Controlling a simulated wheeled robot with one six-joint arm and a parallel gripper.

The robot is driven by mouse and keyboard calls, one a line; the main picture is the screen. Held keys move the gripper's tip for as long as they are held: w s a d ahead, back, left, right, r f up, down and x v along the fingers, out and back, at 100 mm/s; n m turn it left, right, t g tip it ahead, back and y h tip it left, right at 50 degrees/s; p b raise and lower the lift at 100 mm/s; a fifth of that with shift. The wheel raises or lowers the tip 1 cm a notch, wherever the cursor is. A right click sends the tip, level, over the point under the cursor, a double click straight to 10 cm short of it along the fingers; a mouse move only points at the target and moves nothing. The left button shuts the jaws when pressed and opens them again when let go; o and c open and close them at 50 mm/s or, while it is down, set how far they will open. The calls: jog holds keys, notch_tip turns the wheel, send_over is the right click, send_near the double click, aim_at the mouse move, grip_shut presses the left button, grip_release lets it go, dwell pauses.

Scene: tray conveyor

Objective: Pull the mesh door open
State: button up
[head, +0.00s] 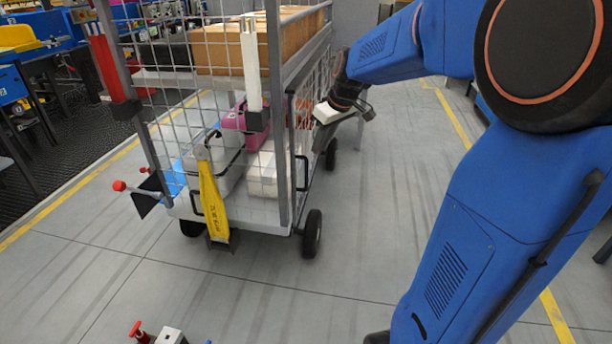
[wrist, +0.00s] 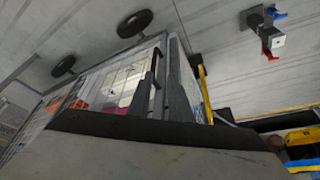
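A wheeled mesh cart stands left of centre in the head view. Its right side has a dark-framed mesh door (head: 292,150) with a black handle (head: 303,173) near the front corner. The door appears to lie along the cart's side; I cannot tell whether it is latched. My gripper (head: 345,125) is beside the cart's right side, behind the handle in the head view and apart from it. In the wrist view, the two dark fingers (wrist: 165,95) stand apart with the cart behind them. The gripper looks open, and I see nothing held.
The cart holds a large cardboard box (head: 215,48) above and cases below. A yellow lever (head: 213,200) hangs on its front, and a black wheel (head: 312,233) stands below the corner.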

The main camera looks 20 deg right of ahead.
jog(key=w, duration=0.2)
send_near(306, 187)
jog(key=w+f, duration=0.2)
jog(key=w+a+f, duration=0.1)
jog(key=w+f, duration=0.1)
jog(key=shift+w+f, duration=0.15)
jog(key=shift+f, duration=0.05)
dwell(0.3)
grip_shut()
